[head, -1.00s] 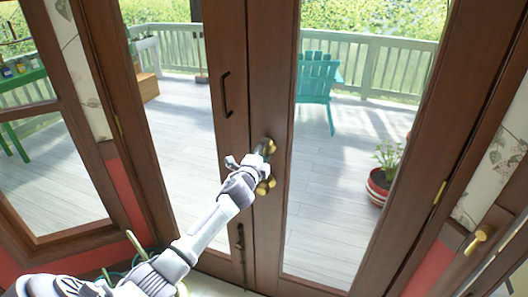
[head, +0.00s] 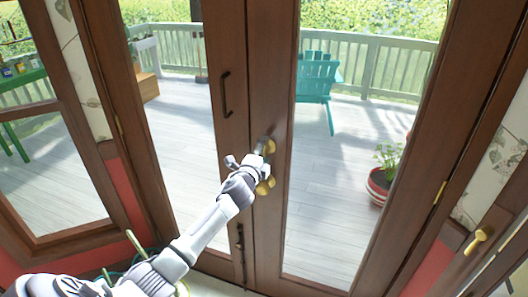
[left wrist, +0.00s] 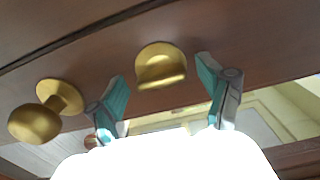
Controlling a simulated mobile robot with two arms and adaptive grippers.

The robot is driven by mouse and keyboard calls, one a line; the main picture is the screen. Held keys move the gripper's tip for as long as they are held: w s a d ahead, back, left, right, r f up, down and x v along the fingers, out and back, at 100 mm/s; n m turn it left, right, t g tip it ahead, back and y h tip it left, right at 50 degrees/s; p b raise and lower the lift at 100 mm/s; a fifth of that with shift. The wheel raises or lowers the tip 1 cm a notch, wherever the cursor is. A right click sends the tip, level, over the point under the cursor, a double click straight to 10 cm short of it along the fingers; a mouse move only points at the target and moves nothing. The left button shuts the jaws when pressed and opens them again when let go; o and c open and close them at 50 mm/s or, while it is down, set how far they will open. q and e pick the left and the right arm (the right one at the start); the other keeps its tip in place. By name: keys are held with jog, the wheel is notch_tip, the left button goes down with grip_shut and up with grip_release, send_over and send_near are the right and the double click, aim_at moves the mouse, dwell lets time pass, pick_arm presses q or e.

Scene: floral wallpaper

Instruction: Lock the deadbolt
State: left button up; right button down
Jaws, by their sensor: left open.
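The gold deadbolt (head: 270,146) is on the wooden door's stile, above the gold knob (head: 265,187). In the left wrist view the deadbolt (left wrist: 161,63) shows a round plate with a raised thumb turn, and the knob (left wrist: 36,121) is to its left. My left gripper (head: 263,149) is at the deadbolt and partly hides it. In the left wrist view my left gripper (left wrist: 163,80) is open, its teal-padded fingers on either side of the thumb turn with gaps showing. I cannot tell how deep the fingers reach around it. My right gripper is not in view.
A dark pull handle (head: 226,94) is on the door stile to the left. Another gold handle (head: 479,240) is at the far right. Beyond the glass are a deck, a teal chair (head: 316,78) and a potted plant (head: 384,172).

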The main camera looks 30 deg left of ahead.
pick_arm(q)
jog(key=shift+s, duration=0.1)
jog(key=v, duration=1.2)
jog(key=s+d+f+n+g+h, duration=0.1)
jog(key=s+f+n+g, duration=0.2)
jog(key=f, duration=0.9)
jog(key=s+d+f+n+g, duration=0.1)
jog(key=s+f+g, duration=0.35)
jog(key=f, duration=0.75)
jog(key=s+d+f+n+g+h, duration=0.15)
jog(key=s+f, duration=0.35)
jog(key=f, duration=0.8)
jog(key=s+d+f+n+g, duration=0.3)
jog(key=s+d+f+n, duration=0.15)
jog(key=s+f, duration=0.85)
jog(key=s+d+f+n+g, duration=0.1)
jog(key=s+d+f, duration=0.3)
jog(key=s, duration=0.8)
jog(key=s+d+f+n+g+h, duration=0.1)
jog(key=s+d+f+n+g, duration=0.1)
jog(key=s, duration=1)
notch_tip(320, 180, down, 2)
jog(key=d+g, duration=0.1)
jog(key=d, duration=0.1)
jog(key=shift+d+g, duration=0.3)
jog(key=shift+d, duration=0.05)
